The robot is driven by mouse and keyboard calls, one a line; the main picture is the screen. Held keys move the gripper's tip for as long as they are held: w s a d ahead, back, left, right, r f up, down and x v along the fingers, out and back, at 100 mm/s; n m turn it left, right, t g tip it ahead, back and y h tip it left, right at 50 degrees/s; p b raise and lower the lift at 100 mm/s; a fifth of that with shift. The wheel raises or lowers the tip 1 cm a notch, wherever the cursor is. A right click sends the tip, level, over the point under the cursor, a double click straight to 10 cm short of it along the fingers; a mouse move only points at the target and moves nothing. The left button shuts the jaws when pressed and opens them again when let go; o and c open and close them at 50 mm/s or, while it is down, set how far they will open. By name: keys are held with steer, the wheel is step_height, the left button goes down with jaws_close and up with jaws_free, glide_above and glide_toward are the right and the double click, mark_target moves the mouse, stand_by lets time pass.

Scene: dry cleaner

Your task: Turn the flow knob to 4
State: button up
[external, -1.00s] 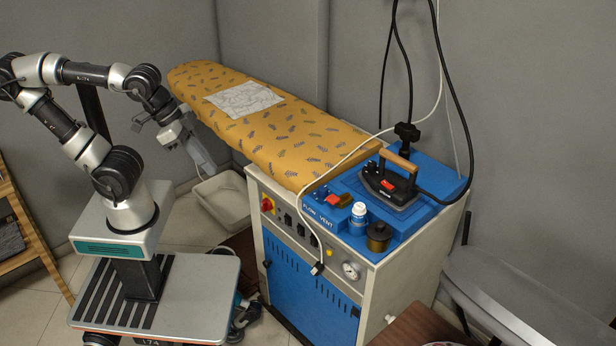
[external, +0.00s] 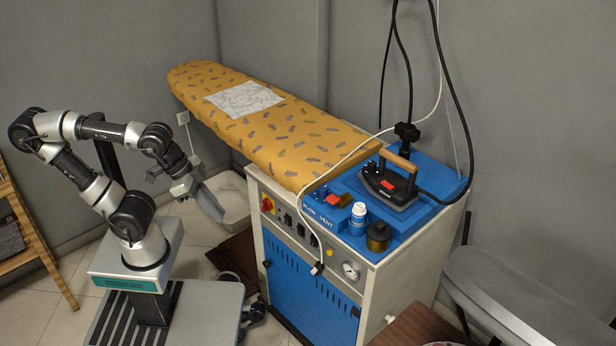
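The blue panel on top of the ironing station carries a white FLOW label (external: 309,205) and a VENT label (external: 327,222). A small dark blue knob (external: 321,193) stands behind the FLOW label, with a red piece (external: 333,199) beside it. The knob's pointer and numbers are too small to read. My gripper (external: 211,207) hangs left of the station, pointing down, well apart from the panel. Its fingers overlap in this view, so I cannot tell whether they are open.
An iron (external: 389,184) with a wooden handle rests on the station's right. A white cable (external: 345,163) crosses the station front. The padded ironing board (external: 270,125) extends behind my gripper.

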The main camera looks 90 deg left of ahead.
steer(key=o, duration=0.8)
steer(key=w+r+n+p, duration=0.1)
steer(key=r, duration=0.1)
steer(key=w+a+r+n+p, duration=0.1)
steer(key=w+r+p, duration=0.1)
steer(key=r, duration=0.1)
steer(key=w+a+r+n+g+p, duration=0.1)
steer(key=w+r+n+p, duration=0.1)
steer(key=shift+w+r, duration=0.25)
steer(key=shift+r, duration=0.05)
steer(key=shift+c, duration=0.2)
steer(key=w+a+r+n+g+p, duration=0.2)
steer(key=w+a+r+n+p, duration=0.3)
steer(key=w+r+n+p, duration=0.45)
steer(key=n+g+p, duration=0.3)
steer(key=n+p, duration=0.3)
steer(key=n, duration=0.5)
glide_above(323, 187)
step_height(323, 187, down, 5)
step_height(323, 187, down, 17)
steer(key=shift+d+b, duration=0.1)
steer(key=shift+b, duration=0.55)
steer(key=shift+c, duration=0.4)
steer(key=c, duration=1)
